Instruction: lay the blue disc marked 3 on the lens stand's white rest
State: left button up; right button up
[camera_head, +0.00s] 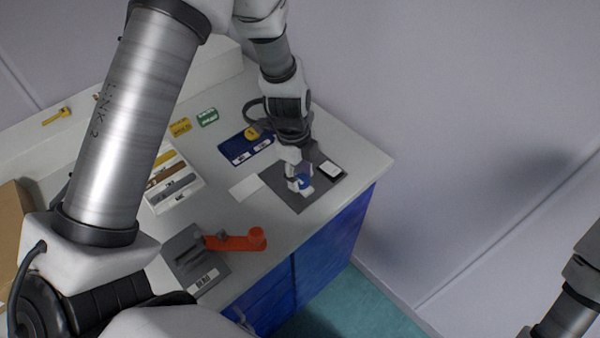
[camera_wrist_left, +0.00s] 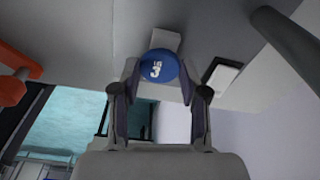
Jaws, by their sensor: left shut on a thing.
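The blue disc marked 3 (camera_wrist_left: 158,67) sits between the fingertips of my left gripper (camera_wrist_left: 157,85) in the left wrist view, its number facing the camera. In the head view the left gripper (camera_head: 299,178) points down over a dark grey plate (camera_head: 305,203), shut on the disc (camera_head: 304,181), which shows as a small blue patch. A pale block (camera_wrist_left: 166,39) shows just behind the disc in the wrist view. I cannot tell whether the disc touches it. A white square pad (camera_head: 330,169) lies at the plate's right side; it also shows in the wrist view (camera_wrist_left: 222,77). My right gripper is out of view.
A blue tray (camera_head: 236,152) with a yellow disc (camera_head: 252,133) stands behind left. A white box of strips (camera_head: 176,188) is further left. An orange arm (camera_head: 235,242) on a grey base (camera_head: 191,262) lies in front. The bench's right edge is close to the plate.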

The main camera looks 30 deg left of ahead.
pick_arm(q)
jog(key=shift+f, duration=0.2)
jog(key=o, duration=0.9)
jog(key=r, duration=0.4)
jog(key=a+r, duration=0.1)
jog(key=r, duration=0.7)
jog(key=shift+w+a, duration=0.1)
jog(key=shift+a, duration=0.15)
jog(key=shift+f, duration=0.1)
